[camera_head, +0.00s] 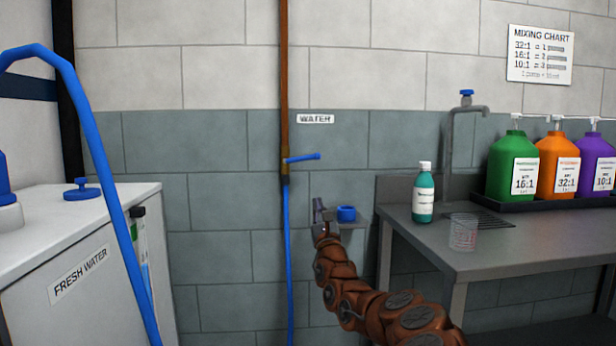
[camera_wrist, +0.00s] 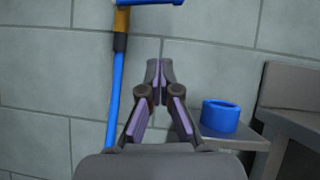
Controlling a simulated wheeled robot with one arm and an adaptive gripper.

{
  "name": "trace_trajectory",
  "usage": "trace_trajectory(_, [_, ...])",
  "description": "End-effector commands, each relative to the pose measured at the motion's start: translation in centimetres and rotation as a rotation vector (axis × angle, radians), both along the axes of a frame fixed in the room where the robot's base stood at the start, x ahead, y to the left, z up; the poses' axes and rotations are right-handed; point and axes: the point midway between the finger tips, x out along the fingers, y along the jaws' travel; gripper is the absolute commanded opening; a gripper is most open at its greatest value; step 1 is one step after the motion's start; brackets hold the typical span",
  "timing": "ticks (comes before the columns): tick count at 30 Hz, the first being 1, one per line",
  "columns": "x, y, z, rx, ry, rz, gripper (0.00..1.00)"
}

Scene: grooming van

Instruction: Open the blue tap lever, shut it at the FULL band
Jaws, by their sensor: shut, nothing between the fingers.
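The blue tap lever (camera_head: 302,157) sticks out to the right from a brown vertical pipe (camera_head: 284,80), below the WATER label (camera_head: 315,118). It sits roughly level, tilted slightly up. In the wrist view the lever (camera_wrist: 150,2) shows only at the top edge. A blue hose (camera_head: 287,260) hangs from the pipe. The white fresh water tank (camera_head: 90,275) stands at left with a clear level strip (camera_head: 141,250) on its side; its FULL band cannot be read. My gripper (camera_head: 318,204) is shut and empty, below and right of the lever, not touching it; it also shows in the wrist view (camera_wrist: 159,64).
A blue ring (camera_head: 346,213) sits on a small shelf (camera_wrist: 240,142) right of my gripper. A metal bench (camera_head: 480,262) holds a teal bottle (camera_head: 424,190), a clear cup (camera_head: 463,232) and coloured jugs (camera_head: 512,165). Another blue hose (camera_head: 110,190) arches over the tank.

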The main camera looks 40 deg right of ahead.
Motion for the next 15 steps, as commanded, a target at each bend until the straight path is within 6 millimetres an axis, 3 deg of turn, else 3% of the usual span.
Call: trace_trajectory(15, [2.2,-1.3,1.8,-0.004,-0.001,0.0,0.0])
